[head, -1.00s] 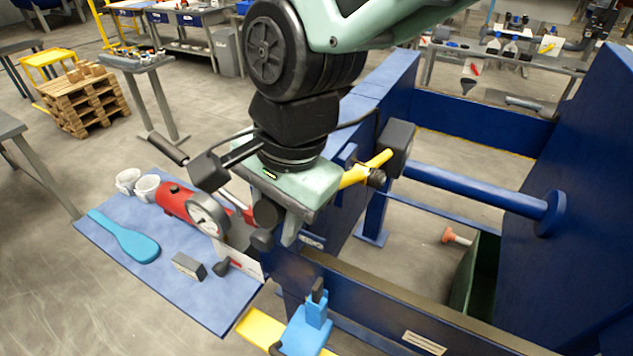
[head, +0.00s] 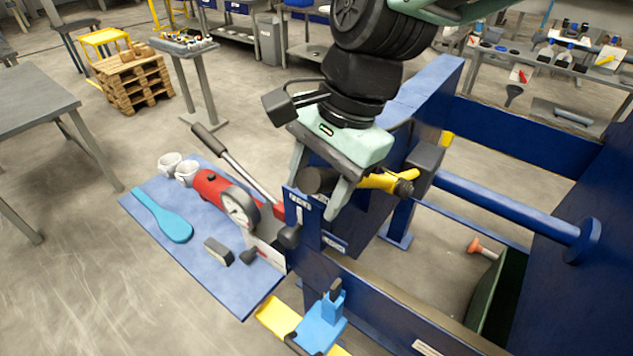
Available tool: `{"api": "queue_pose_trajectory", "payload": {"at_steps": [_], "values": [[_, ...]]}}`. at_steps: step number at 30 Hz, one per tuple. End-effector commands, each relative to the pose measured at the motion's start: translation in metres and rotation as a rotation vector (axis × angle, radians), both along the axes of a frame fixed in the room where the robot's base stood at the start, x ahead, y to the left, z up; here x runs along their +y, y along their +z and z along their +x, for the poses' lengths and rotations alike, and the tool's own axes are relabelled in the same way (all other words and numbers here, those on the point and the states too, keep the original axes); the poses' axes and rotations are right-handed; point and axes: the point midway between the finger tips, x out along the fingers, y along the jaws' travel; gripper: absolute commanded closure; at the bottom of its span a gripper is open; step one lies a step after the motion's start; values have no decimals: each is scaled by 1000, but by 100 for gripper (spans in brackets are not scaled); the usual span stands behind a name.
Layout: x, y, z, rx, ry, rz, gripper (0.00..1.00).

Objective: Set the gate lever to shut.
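My gripper (head: 322,184) points down over the corner of the blue press frame. Its two pale fingers stand either side of a dark, round-ended grip, which I take to be the gate lever (head: 318,180), and appear closed on it. The rest of the lever is hidden behind the fingers. Below it is a blue plate (head: 305,224) with two small white labels, one at its top and one at its lower right; their words are too small to read. The lever grip sits just above and right of the top label.
A yellow part (head: 388,181) with a black knob lies just right of my gripper. A red pump (head: 214,190) with a gauge and long handle stands left, on a blue mat (head: 160,225) with a turquoise paddle (head: 163,216). A light-blue clamp (head: 320,325) is in front.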

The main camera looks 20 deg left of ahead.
Motion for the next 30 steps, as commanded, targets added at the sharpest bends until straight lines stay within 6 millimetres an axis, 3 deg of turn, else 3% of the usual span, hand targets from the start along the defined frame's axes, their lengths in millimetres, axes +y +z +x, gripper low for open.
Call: {"api": "queue_pose_trajectory", "payload": {"at_steps": [7,11,30], "values": [[0,0,-1,1,2,-1,48],[-2,9,2,-1,1,1,48],[-36,140,26,-3,-2,2,48]]}}
